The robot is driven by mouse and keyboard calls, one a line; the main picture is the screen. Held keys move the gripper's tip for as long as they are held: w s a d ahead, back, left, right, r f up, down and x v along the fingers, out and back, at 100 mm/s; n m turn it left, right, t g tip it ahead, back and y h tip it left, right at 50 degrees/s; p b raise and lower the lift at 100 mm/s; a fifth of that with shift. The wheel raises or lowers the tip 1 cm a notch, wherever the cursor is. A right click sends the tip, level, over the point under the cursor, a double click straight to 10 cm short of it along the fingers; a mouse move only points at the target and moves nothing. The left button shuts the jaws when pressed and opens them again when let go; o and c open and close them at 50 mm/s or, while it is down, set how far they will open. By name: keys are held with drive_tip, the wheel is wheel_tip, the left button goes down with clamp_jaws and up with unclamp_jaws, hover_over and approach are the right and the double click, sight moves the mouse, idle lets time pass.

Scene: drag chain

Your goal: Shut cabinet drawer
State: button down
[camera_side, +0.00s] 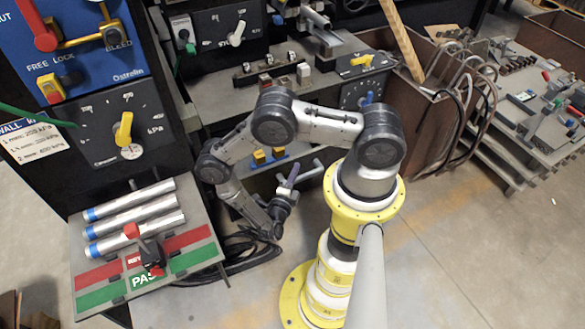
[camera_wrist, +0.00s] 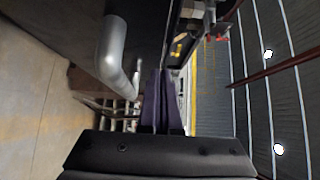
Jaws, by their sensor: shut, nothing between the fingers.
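The cabinet drawer (camera_side: 296,147) appears pulled out under the workbench in the side view, its inside partly exposed behind my arm. A grey bar handle (camera_side: 305,176) stands at its front. My gripper (camera_side: 290,174) is low in front of the drawer, its purple fingers close beside the handle; contact cannot be told. In the wrist view my fingers (camera_wrist: 161,98) are together and empty. A bent grey handle (camera_wrist: 113,55) shows just left of them, with the dark drawer front (camera_wrist: 60,25) beyond.
Yellow blocks (camera_side: 268,155) sit on a blue strip inside the drawer. A rusty bin (camera_side: 430,110) with hoses stands right of the bench. A tilted panel with metal tubes (camera_side: 135,215) is at lower left. Black cables (camera_side: 245,255) lie on the floor; open floor is at lower right.

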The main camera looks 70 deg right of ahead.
drive_tip(key=shift+w+d, duration=0.55)
drive_tip(key=shift+w, duration=0.05)
drive_tip(key=w+d, duration=1.7)
drive_tip(key=shift+w+d, duration=0.2)
